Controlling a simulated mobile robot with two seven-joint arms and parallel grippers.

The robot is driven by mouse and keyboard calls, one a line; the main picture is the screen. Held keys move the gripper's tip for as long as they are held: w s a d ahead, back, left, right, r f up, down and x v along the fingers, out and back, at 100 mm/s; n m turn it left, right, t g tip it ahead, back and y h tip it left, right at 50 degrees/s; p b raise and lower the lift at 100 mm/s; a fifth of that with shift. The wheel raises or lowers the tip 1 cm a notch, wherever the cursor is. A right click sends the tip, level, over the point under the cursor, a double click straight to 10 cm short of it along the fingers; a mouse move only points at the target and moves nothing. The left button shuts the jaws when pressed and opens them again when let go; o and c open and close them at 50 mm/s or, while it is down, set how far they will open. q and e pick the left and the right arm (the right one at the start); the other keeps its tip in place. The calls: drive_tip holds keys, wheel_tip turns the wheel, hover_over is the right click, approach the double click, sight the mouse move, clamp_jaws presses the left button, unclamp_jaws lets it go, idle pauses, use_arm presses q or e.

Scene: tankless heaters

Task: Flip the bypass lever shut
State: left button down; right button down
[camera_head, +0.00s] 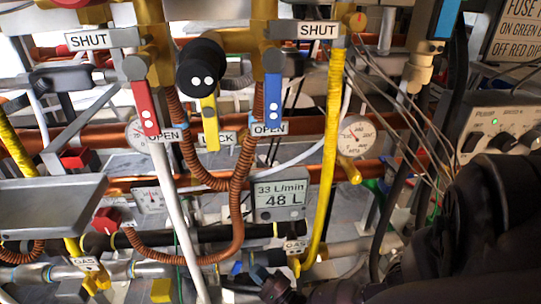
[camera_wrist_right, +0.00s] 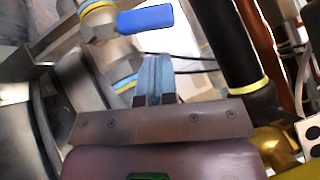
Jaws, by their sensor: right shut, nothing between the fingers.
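No label reading "bypass" is legible. In the head view a red lever (camera_head: 145,108) and a blue lever (camera_head: 273,97) hang down, their lower ends by OPEN plates. SHUT plates (camera_head: 318,31) sit higher, beside the valves. A yellow lever (camera_head: 209,122) hangs between them above a LOCK plate. My right gripper (camera_head: 262,275) is low in the head view, partly hidden and dark. In the right wrist view its fingers (camera_wrist_right: 155,76) are together and empty. A blue handle (camera_wrist_right: 145,18) lies just beyond the fingertips there, apart from them. My left gripper is not in view.
Copper coils (camera_head: 239,190), a yellow pipe (camera_head: 330,140) and a white hose (camera_head: 172,200) crowd the middle. A flow display (camera_head: 281,201) and gauges (camera_head: 354,136) hang among them. Loose wires (camera_head: 405,115) run at right. In the wrist view a black pipe (camera_wrist_right: 228,50) stands right of the fingers.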

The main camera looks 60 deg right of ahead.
sight(237, 267)
drive_tip(key=shift+w+a+r, duration=0.25)
drive_tip(key=shift+w+a, duration=0.15)
drive_tip(key=shift+w, duration=0.05)
drive_tip(key=shift+w+a+r, duration=0.2)
drive_tip(key=shift+w+a, duration=0.2)
drive_tip(key=shift+w, duration=0.05)
drive_tip(key=r+n+p, duration=0.1)
drive_tip(key=w+a+r+n+g+p, duration=0.1)
drive_tip(key=p, duration=0.1)
drive_tip(key=shift+w+y, duration=0.25)
drive_tip(key=shift+y, duration=0.05)
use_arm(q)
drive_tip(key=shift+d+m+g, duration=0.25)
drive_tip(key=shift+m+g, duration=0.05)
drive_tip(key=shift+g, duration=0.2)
use_arm(e)
drive_tip(key=shift+w+a+f+g, duration=0.1)
drive_tip(key=shift+w+a+g, duration=0.1)
drive_tip(key=shift+a+g, duration=0.1)
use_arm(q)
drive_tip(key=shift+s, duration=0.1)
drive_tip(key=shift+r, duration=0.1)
